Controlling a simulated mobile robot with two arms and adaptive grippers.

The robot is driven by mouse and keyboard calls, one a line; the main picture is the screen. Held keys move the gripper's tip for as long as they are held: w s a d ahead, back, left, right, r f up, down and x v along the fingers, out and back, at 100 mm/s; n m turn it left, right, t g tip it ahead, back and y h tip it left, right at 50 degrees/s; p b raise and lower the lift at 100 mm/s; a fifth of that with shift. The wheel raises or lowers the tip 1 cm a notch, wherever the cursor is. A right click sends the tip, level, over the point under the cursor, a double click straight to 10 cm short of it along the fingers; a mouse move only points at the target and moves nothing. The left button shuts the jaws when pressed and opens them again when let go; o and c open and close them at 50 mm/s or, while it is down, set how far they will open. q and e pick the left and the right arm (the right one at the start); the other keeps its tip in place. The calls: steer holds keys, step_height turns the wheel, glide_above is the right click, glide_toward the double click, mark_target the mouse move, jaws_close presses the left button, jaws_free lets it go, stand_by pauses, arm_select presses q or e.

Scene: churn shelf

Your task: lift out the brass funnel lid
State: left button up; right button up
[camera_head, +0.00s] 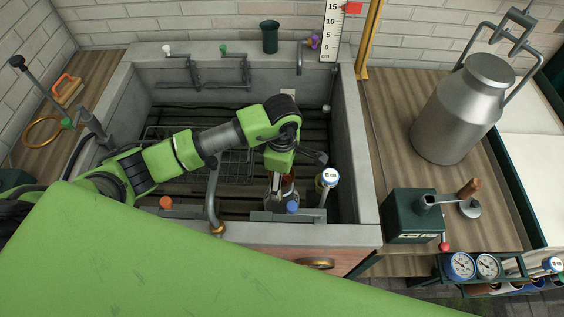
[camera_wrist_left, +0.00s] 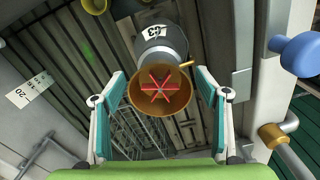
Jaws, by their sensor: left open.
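The brass funnel lid (camera_wrist_left: 176,98) shows in the left wrist view as a brown-gold round rim with a red star-shaped piece (camera_wrist_left: 158,86) inside. My left gripper (camera_wrist_left: 160,78) is open, with one finger on each side of the lid; I see gaps and cannot make out any contact. In the head view my left gripper (camera_head: 283,184) points down into the sink, and its wrist hides most of the lid.
The grey sink (camera_head: 352,160) has high walls around the gripper. A blue knob (camera_wrist_left: 300,54) stands close on the right in the wrist view. A wire rack (camera_head: 236,165) lies on the sink floor. A metal churn (camera_head: 455,110) stands on the right counter.

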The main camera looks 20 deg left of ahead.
arm_select(q)
steer(key=shift+f, duration=1.35)
arm_select(e)
steer(key=shift+s+r, duration=0.15)
steer(key=shift+r, duration=0.2)
